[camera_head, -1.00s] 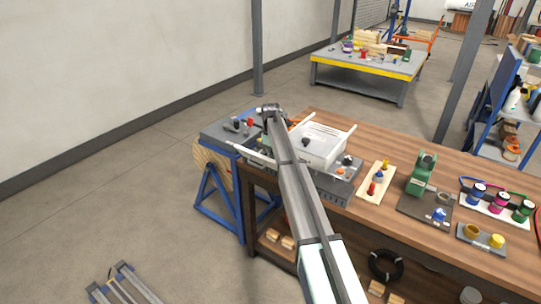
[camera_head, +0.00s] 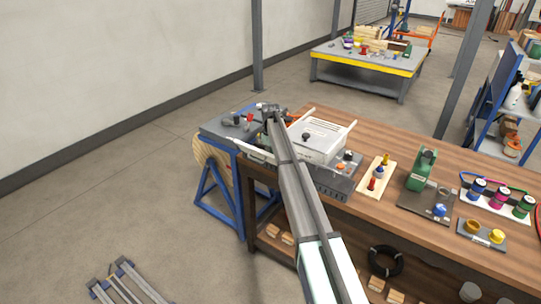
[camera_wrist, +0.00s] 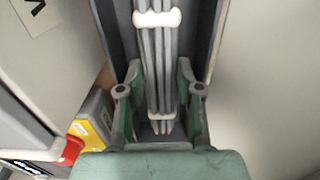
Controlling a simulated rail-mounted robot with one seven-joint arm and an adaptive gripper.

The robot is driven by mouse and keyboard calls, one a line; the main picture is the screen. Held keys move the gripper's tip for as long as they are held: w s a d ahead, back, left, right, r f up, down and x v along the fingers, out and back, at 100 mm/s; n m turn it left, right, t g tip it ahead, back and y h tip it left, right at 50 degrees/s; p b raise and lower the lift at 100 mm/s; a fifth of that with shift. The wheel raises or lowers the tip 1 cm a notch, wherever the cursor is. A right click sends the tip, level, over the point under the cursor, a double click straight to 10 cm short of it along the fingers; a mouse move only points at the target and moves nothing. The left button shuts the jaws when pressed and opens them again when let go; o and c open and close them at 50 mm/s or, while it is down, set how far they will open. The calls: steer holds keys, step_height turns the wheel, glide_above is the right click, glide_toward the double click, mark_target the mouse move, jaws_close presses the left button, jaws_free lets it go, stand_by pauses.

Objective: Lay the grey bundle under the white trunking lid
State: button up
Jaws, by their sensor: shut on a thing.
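The grey bundle (camera_wrist: 157,50) is several thin grey strands bound with white ties in the wrist view. It runs lengthwise between the green fingers of my gripper (camera_wrist: 159,80), which is shut on it. The bundle is over or in a grey channel (camera_wrist: 117,30) with upright side walls; its depth in the channel is unclear. In the head view my gripper (camera_head: 268,108) is at the bench's far left end, and the bundle cannot be made out there. A narrow white strip (camera_head: 256,151) beside my arm may be the white trunking lid, partly hidden by the arm.
A white box (camera_head: 325,138) with a black knob stands right of my arm on the wooden bench. A blue stand (camera_head: 215,190) is at the bench's left end. A red knob (camera_wrist: 71,150) and yellow label (camera_wrist: 88,135) are close left of my gripper.

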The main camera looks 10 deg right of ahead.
steer(key=shift+f, duration=0.4)
steer(key=o, duration=1.1)
step_height(320, 180, up, 12)
steer(key=shift+r, duration=0.1)
